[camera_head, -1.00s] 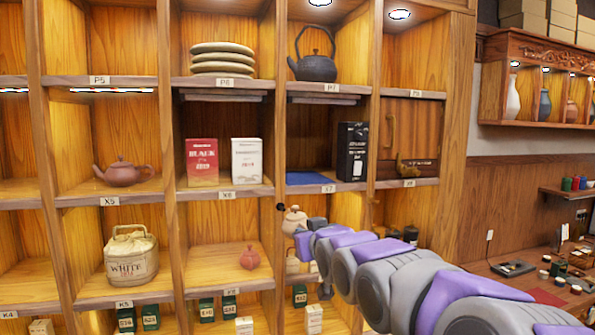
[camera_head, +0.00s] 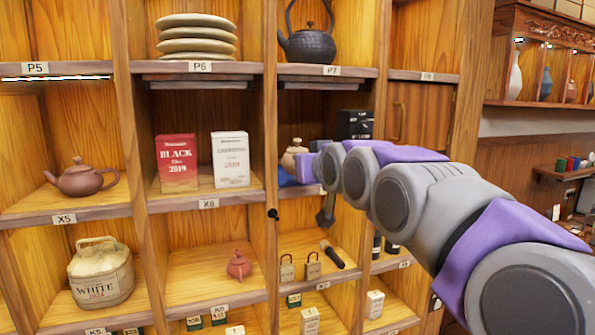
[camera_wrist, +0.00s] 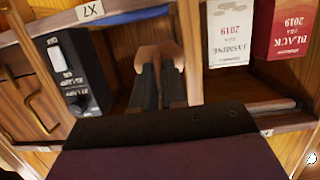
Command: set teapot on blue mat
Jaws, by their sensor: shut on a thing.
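My gripper (camera_head: 310,163) is shut on a tan teapot (camera_head: 294,158) and holds it at the opening of the shelf compartment X7. In the wrist view, which is upside down, the two dark fingers (camera_wrist: 158,85) close on the tan teapot (camera_wrist: 158,58). The blue mat (camera_head: 286,181) lies on the floor of that compartment, mostly hidden behind the teapot and my arm. I cannot tell whether the teapot is over the mat or in front of it.
A black box (camera_head: 354,125) stands at the right of the compartment. A wooden divider (camera_head: 271,120) separates it from white (camera_head: 231,160) and red (camera_head: 177,162) tea boxes on the left. A black teapot (camera_head: 307,45) sits above. A brown teapot (camera_head: 80,179) stands at far left.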

